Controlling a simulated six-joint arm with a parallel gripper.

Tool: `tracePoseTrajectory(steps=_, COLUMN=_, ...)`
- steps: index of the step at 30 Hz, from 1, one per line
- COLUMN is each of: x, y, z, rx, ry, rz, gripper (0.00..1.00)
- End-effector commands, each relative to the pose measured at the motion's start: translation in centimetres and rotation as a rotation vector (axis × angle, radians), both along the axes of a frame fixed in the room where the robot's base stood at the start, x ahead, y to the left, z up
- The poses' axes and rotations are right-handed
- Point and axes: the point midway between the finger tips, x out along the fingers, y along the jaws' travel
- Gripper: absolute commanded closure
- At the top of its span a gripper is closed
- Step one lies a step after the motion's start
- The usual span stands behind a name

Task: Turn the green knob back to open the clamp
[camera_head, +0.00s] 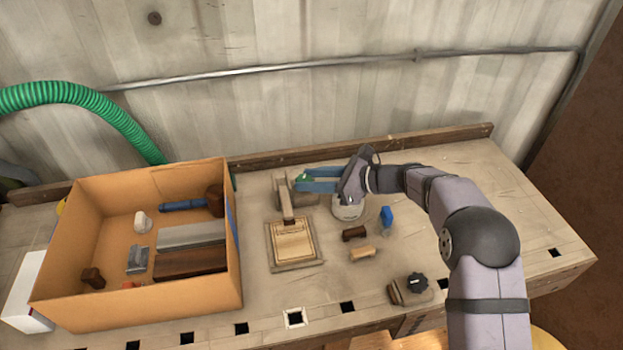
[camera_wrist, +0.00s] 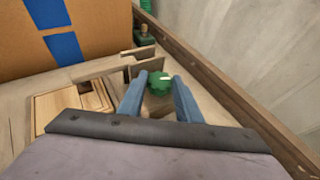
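The green knob (camera_wrist: 160,84) with a white mark shows in the wrist view, at the side of the clamp. In the head view only a little green (camera_head: 307,177) shows between my fingers. My gripper (camera_head: 318,180) has one blue finger on each side of the knob; in the wrist view both fingertips (camera_wrist: 160,77) lie close along it. I cannot tell whether they press on it. The grey clamp (camera_head: 283,197) reaches with its arm over the far edge of a wooden board (camera_head: 295,252). The clamp (camera_wrist: 115,68) also shows in the wrist view, left of the knob.
A cardboard box (camera_head: 140,293) with several parts stands at the left. A pale round container (camera_head: 347,212) stands below my gripper. A wooden rail (camera_head: 430,141) runs along the back.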

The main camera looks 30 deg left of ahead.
Motion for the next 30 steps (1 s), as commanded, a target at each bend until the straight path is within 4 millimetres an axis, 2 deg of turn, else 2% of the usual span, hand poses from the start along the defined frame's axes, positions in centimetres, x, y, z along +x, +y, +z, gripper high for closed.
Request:
tracePoseTrajectory(steps=1, x=-0.02, y=-0.01, z=0.01, rx=0.000, ry=0.000, rz=0.001, gripper=0.84)
tracePoseTrajectory(steps=2, x=-0.02, y=-0.01, z=0.01, rx=0.000, ry=0.000, rz=0.001, gripper=0.91)
tracePoseTrajectory(steps=10, x=0.11, y=0.09, z=0.15, rx=0.004, ry=-0.001, rz=0.021, gripper=0.91)
tracePoseTrajectory(steps=30, x=0.70, y=0.53, z=0.44, rx=0.017, ry=-0.002, rz=0.227, gripper=0.91)
